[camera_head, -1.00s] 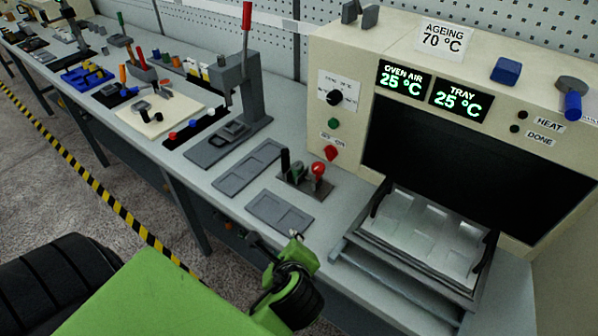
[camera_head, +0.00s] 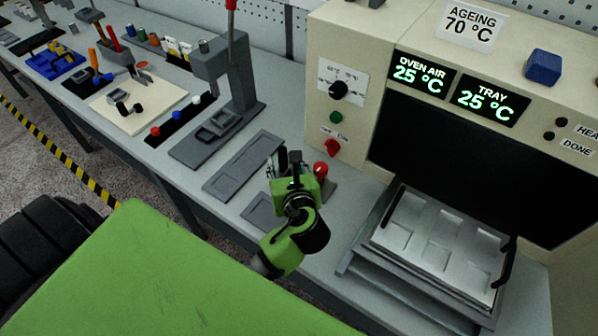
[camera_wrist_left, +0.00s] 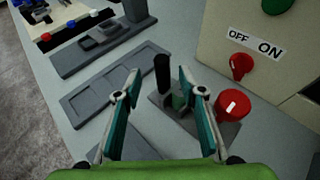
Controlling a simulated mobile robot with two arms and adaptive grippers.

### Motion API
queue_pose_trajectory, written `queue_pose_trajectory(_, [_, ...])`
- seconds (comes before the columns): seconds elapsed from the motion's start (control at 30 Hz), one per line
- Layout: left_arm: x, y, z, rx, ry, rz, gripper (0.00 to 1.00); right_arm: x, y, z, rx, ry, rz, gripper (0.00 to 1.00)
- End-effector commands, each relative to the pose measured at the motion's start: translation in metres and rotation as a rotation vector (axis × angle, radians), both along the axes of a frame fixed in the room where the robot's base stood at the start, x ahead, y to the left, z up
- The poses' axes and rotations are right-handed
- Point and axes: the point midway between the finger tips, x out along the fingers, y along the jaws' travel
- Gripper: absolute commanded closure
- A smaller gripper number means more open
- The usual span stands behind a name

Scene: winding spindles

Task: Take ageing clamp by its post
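My right gripper is not in view.
The ageing oven (camera_head: 350,60) stands behind and right, with its red OFF/ON switch (camera_wrist_left: 241,66) close to the clamp. A silver tray (camera_head: 428,235) lies on the right. Flat grey plates (camera_head: 243,165) and a grey press (camera_head: 240,85) are on the left.

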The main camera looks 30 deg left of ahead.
Motion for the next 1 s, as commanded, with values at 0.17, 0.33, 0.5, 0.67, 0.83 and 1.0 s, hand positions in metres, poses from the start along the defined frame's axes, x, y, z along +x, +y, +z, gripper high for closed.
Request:
queue_pose_trajectory(0.17, [0.008,0.007,-0.003,0.002,0.001,0.0,0.63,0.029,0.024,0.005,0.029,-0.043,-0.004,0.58])
queue_pose_trajectory(0.33, [0.027,0.02,-0.009,0.001,0.001,0.001,0.63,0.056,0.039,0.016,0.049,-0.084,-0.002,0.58])
queue_pose_trajectory(0.5, [0.04,0.031,-0.019,-0.001,0.001,0.0,0.63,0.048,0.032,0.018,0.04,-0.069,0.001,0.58])
queue_pose_trajectory(0.67, [0.042,0.033,-0.021,-0.003,0.0,-0.001,0.63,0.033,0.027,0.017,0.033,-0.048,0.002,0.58])
queue_pose_trajectory(0.83, [0.042,0.033,-0.021,-0.002,0.001,-0.001,0.76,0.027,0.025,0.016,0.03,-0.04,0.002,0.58])
queue_pose_trajectory(1.0, [0.042,0.033,-0.021,-0.002,0.001,-0.001,1.0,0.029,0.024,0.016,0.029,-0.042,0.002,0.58])
